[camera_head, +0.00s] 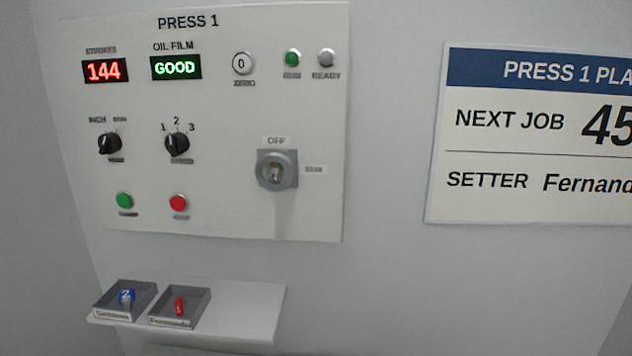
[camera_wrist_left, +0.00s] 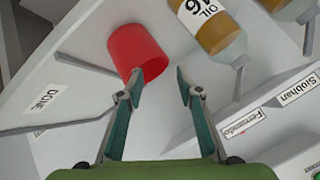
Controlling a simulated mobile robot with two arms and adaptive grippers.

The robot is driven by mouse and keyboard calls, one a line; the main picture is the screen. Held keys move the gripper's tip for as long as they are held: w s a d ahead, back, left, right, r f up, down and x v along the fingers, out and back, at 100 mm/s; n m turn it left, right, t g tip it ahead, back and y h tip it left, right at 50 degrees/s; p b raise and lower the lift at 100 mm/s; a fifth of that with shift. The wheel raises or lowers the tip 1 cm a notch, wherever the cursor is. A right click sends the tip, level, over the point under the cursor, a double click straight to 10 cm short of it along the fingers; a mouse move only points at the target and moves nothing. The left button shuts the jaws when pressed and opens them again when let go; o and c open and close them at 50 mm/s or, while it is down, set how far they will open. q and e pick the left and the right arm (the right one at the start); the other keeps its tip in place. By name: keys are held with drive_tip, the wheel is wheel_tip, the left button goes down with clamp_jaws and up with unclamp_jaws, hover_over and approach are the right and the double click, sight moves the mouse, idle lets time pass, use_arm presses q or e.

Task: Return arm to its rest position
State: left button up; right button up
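My left gripper (camera_wrist_left: 160,82) shows in the left wrist view with its two fingers spread apart and nothing between them. A red cylinder (camera_wrist_left: 135,50) lies just beyond the left-hand fingertip, which overlaps it in the picture; I cannot tell whether they touch. Neither arm shows in the head view, and my right gripper is not seen in any view.
The head view shows the PRESS 1 panel (camera_head: 225,120), a shelf (camera_head: 255,310) with two trays, and a wall sign (camera_head: 530,140).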

use_arm(q)
drive_tip(key=s+d+f+n+g+h, duration=0.1)
drive_tip(key=s+d+f+n+g, duration=0.2)
drive_tip(key=s, duration=0.5)
drive_tip(key=s+f+n+g, duration=0.25)
drive_tip(key=s+f, duration=0.25)
drive_tip(key=s, duration=0.3)
wheel_tip(320, 180, down, 27)
drive_tip(key=s+m+g, duration=0.1)
drive_tip(key=s+g, duration=0.1)
drive_tip(key=s+a+f+g, duration=0.1)
drive_tip(key=s+a+f, duration=0.2)
drive_tip(key=s+f, duration=1.2)
drive_tip(key=shift+s+f, duration=0.25)
drive_tip(key=shift+s, duration=0.35)
drive_tip(key=shift+a+m, duration=0.1)
drive_tip(key=shift+m, duration=0.15)
